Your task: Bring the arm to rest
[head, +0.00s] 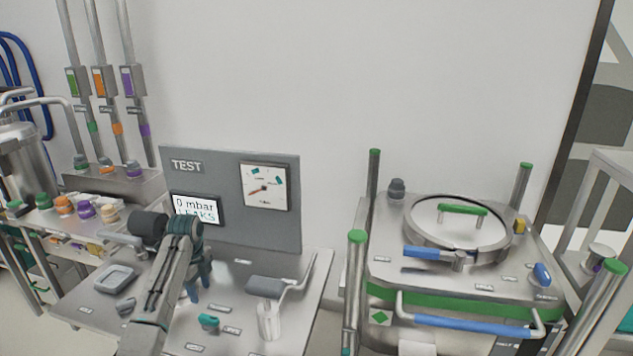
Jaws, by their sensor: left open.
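My left gripper (194,292) is at the end of the dark grey arm that comes in from the lower left. It points down over the metal test bench (250,338), in front of the grey TEST panel (228,170). Its bluish fingers are partly hidden behind my arm. It is open, and I see nothing between the fingers. My right gripper is not in view.
A lever-handled fitting (268,290) and a small teal knob (209,322) stand on the bench near my gripper. A grey tray (115,278) lies to the left. A round-lidded bin (460,225) with a blue front handle (470,326) stands at the right, between green-capped posts.

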